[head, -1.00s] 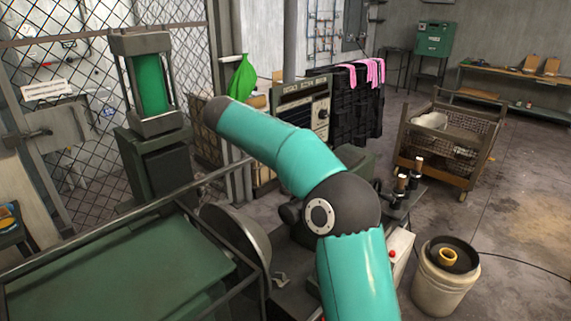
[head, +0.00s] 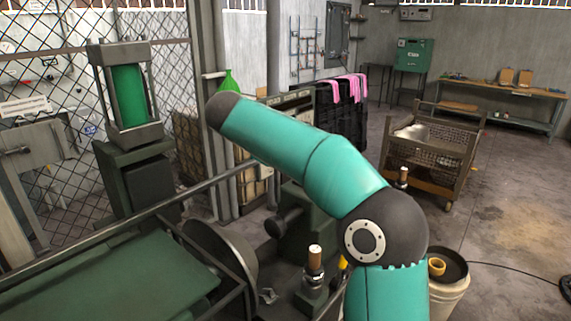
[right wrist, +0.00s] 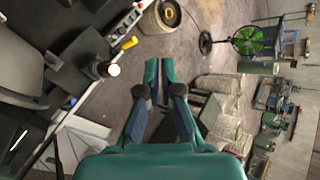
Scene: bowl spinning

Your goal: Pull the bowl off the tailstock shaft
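A grey, round, bowl-like metal piece (head: 232,248) stands on edge beside the green machine bed in the head view; its lower part is partly hidden by a dark rail. A dark rounded knob (head: 286,222) on a green machine body is to its right; I cannot tell whether the two touch, and no clear shaft shows. My teal arm passes in front, and its gripper is out of the head view. In the right wrist view my right gripper (right wrist: 159,72) points at the floor, its fingers close together with a narrow dark gap; no held object shows. My left gripper is not in view.
A brown-handled part (head: 315,260) stands by my arm. A bucket (head: 455,302) with a yellow ring (head: 437,267) is at the lower right. A wire cart (head: 428,160) holds a shiny bowl-like thing. A green press stand (head: 140,185) is left.

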